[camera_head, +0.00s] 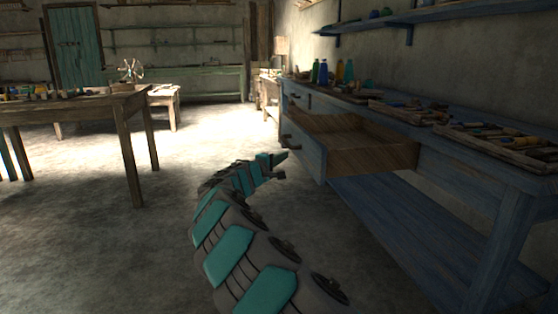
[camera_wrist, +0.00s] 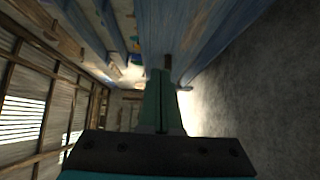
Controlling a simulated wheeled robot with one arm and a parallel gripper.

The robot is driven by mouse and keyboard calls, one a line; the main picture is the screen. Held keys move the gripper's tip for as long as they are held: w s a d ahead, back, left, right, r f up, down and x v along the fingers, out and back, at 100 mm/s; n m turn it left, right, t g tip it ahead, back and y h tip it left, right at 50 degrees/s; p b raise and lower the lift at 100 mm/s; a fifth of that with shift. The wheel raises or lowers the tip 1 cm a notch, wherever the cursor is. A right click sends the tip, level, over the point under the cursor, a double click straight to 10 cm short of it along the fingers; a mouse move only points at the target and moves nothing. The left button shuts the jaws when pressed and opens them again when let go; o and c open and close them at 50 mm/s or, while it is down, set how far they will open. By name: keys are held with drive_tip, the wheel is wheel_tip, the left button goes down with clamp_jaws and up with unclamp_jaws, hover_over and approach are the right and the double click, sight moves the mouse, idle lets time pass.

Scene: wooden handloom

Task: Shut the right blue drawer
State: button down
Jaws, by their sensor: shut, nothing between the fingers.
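The blue drawer (camera_head: 303,152) is pulled well out of the blue workbench in the head view. Its blue front faces left, and its bare wooden side (camera_head: 372,158) and inside show. A dark handle (camera_head: 287,140) is on its front. My gripper (camera_head: 282,157) is shut and empty, close to the lower left of the drawer front; I cannot tell whether it touches. In the wrist view my gripper (camera_wrist: 161,100) has its fingers together, pointing at blue wooden surfaces (camera_wrist: 205,35). A dark handle-like piece (camera_wrist: 168,62) shows just beyond the fingertips.
The blue workbench (camera_head: 478,172) carries trays (camera_head: 500,142) of tools and several bottles (camera_head: 323,72). Its lower shelf (camera_head: 405,235) lies under the drawer. A wooden table (camera_head: 120,100) stands at the left. The floor (camera_head: 185,150) between is clear.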

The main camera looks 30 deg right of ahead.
sight(307, 148)
drive_tip(key=shift+w+d, duration=0.25)
drive_tip(key=shift+d, duration=1.15)
drive_tip(key=shift+w+d, duration=0.3)
drive_tip(key=shift+d, duration=1.1)
drive_tip(key=shift+w+d, duration=0.25)
drive_tip(key=shift+d, duration=1.15)
